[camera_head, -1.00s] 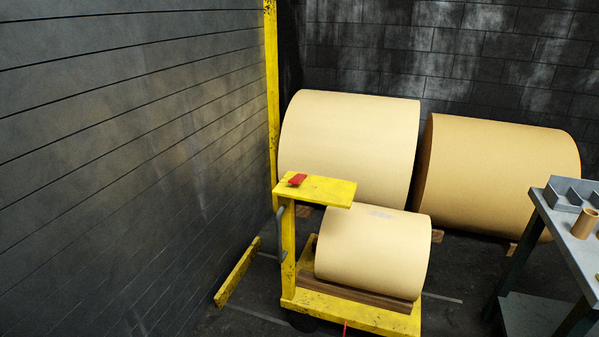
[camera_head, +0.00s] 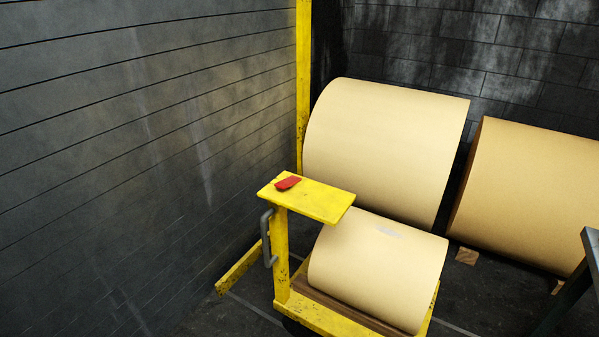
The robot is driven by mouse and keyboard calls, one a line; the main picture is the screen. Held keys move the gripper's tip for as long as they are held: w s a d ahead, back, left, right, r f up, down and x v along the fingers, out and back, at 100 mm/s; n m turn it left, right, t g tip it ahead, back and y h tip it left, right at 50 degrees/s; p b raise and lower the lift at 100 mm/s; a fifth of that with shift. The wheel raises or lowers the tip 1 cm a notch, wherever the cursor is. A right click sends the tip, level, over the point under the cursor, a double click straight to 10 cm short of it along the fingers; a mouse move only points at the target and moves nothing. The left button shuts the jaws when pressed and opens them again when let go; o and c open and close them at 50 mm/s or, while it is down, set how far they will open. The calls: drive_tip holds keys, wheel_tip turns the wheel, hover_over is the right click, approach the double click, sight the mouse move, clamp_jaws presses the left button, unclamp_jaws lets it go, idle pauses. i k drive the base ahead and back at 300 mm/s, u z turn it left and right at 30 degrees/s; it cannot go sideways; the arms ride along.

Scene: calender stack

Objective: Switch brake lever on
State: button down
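A yellow cart (camera_head: 335,318) stands in the middle, with a pale paper roll (camera_head: 378,268) lying on its wooden deck. A yellow post at its left end carries a small yellow shelf (camera_head: 325,203). A grey bent handle (camera_head: 266,238) is fixed to the side of the post. No brake lever can be made out for sure; the cart's lower front is cut off by the bottom edge. My gripper is not in view.
A grey plank wall (camera_head: 130,170) runs along the left, with a yellow floor barrier (camera_head: 240,268) at its foot. A table corner (camera_head: 592,245) shows at the right edge.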

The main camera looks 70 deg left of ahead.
sight(288, 182)
drive_tip(key=u, duration=0.3)
drive_tip(key=i, duration=0.4)
drive_tip(key=u, duration=0.75)
drive_tip(key=k, duration=0.2)
drive_tip(key=u, duration=2.6)
drive_tip(key=k, duration=0.35)
drive_tip(key=u, duration=0.05)
